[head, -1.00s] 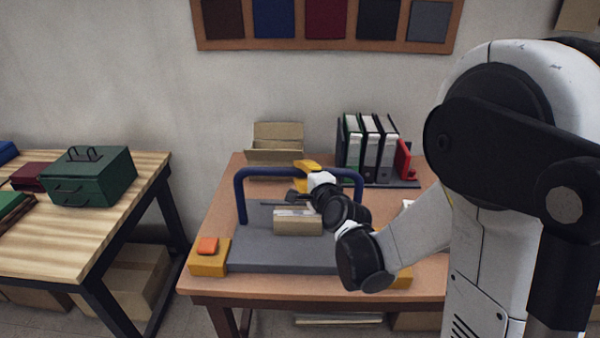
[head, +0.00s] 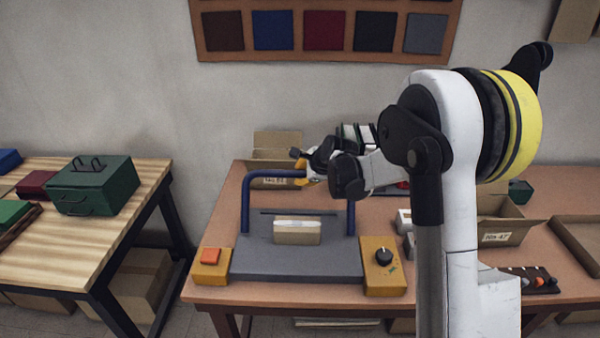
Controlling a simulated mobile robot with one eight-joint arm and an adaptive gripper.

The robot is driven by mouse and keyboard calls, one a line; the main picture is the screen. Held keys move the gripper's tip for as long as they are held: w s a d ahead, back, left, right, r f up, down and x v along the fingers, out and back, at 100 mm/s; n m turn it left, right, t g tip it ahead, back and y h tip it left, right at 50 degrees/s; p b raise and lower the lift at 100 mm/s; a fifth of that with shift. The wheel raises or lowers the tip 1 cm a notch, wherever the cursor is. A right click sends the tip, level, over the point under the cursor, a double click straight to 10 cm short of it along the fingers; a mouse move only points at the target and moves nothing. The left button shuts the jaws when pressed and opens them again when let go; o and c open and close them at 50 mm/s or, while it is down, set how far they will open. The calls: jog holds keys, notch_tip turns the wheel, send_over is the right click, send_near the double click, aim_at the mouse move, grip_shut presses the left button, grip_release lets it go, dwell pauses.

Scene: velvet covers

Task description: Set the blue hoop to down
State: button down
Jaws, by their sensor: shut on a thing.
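The blue hoop (head: 246,207) rises from the rear of a grey base plate (head: 300,262) on the table. It stands up well clear of the plate, its two legs at left and right. My gripper (head: 303,172), with orange fingertips, is shut on the hoop's top bar, right of its middle. My gripper and wrist hide the right part of that bar. The right leg (head: 351,217) shows below my arm. A pale tan block (head: 297,232) sits on the plate beneath the hoop.
An orange button box (head: 210,266) and a yellow box with a black knob (head: 384,266) flank the plate. Binders and an open cardboard box (head: 278,148) stand behind. Another cardboard box (head: 497,230) is at right. A green metal box (head: 95,185) sits on the left table.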

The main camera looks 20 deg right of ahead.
jog(key=w+f+g, duration=0.2)
jog(key=f, duration=0.2)
jog(key=w+d+f+m+g+y, duration=0.1)
jog(key=w+f+g, duration=0.1)
jog(key=f, duration=0.2)
jog(key=w+d+f+g+y, duration=0.1)
jog(key=w+f+g, duration=0.1)
jog(key=f+g, duration=0.1)
jog(key=shift+w+f+m, duration=0.25)
jog(key=shift+f+m, duration=0.05)
jog(key=shift+f, duration=0.15)
jog(key=shift+w+f+b, duration=0.1)
jog(key=shift+f+b, duration=0.5)
jog(key=shift+f, duration=0.9)
jog(key=c, duration=1.2)
grip_release()
jog(key=shift+r, duration=0.1)
jog(key=v, duration=1.2)
